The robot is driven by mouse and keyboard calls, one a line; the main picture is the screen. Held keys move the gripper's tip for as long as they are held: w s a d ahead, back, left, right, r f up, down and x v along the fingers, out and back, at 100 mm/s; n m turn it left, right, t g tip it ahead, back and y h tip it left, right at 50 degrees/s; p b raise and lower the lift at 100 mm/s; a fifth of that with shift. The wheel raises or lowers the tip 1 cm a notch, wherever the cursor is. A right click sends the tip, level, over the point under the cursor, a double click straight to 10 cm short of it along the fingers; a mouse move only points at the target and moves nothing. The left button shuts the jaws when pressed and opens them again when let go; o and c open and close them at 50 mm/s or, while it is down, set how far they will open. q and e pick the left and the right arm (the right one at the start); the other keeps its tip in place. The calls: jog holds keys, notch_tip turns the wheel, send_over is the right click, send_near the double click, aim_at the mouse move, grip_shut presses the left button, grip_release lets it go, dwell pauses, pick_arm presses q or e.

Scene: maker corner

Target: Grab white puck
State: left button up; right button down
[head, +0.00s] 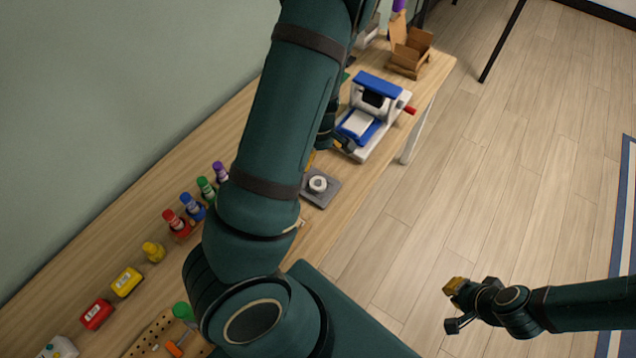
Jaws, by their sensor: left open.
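The white puck (318,183) is a small round disc on a dark grey square plate (325,197) near the bench's front edge. My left gripper (328,151) is just above and beyond the puck in the picture, partly hidden behind my own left arm. It is open, and the puck shows apart from its fingers. My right gripper (452,306) is at the lower right over the floor, away from the bench. Its fingers are spread and nothing shows between them.
A blue and white press (376,84) with a red handle stands just beyond the puck, near my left gripper. A cardboard box (410,52) is at the far end. Coloured bottles (192,206) and a pegboard (150,336) line the nearer bench.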

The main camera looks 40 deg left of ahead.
pick_arm(q)
jog(key=b, duration=0.2)
send_over(318, 182)
jog(key=f, duration=0.7)
jog(key=shift+w+f, duration=0.2)
jog(key=shift+f, duration=0.05)
jog(key=f, duration=0.1)
jog(key=f+b, duration=0.1)
jog(key=f, duration=0.2)
jog(key=shift+s+b, duration=0.3)
jog(key=shift+f, duration=0.55)
jog(key=c, duration=1.2)
